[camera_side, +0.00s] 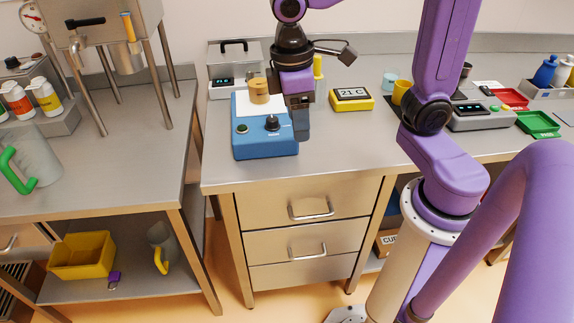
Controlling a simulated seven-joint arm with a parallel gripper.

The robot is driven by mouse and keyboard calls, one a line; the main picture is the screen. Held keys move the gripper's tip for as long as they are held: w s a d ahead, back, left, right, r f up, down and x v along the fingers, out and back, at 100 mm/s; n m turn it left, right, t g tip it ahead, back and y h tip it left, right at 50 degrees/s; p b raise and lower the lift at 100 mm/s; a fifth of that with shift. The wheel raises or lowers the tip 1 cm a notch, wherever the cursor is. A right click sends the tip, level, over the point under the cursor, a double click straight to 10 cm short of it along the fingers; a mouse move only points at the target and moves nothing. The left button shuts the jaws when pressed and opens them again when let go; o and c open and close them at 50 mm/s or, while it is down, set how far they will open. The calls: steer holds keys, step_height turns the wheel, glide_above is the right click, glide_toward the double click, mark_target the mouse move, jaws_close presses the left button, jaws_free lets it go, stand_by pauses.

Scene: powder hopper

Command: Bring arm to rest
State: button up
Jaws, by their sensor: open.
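My gripper (301,125) hangs at the right edge of a blue device (262,148) on the middle counter. The fingers point down and look empty, though the far finger is mostly hidden. The blue device has a white top panel, a black knob (272,123) and a green button (242,128). A tan cylindrical container (259,90) stands on its white panel, to the left of my gripper. I cannot tell whether the fingers touch the device.
A yellow display reading 21 C (351,99) and a yellow cup (402,92) stand to the right. A lidded metal box (235,57) stands behind the device. A steel hopper (108,28) stands on the left counter. The counter front right of the device is clear.

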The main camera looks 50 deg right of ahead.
steer(key=s+d+f+n, duration=0.2)
steer(key=s, duration=0.4)
steer(key=s+d+f+n+t+y, duration=0.1)
steer(key=s+f, duration=0.1)
steer(key=s, duration=0.4)
steer(key=shift+s+d+f+n, duration=0.25)
steer(key=shift+d+f+n, duration=0.1)
steer(key=shift+d+n, duration=0.05)
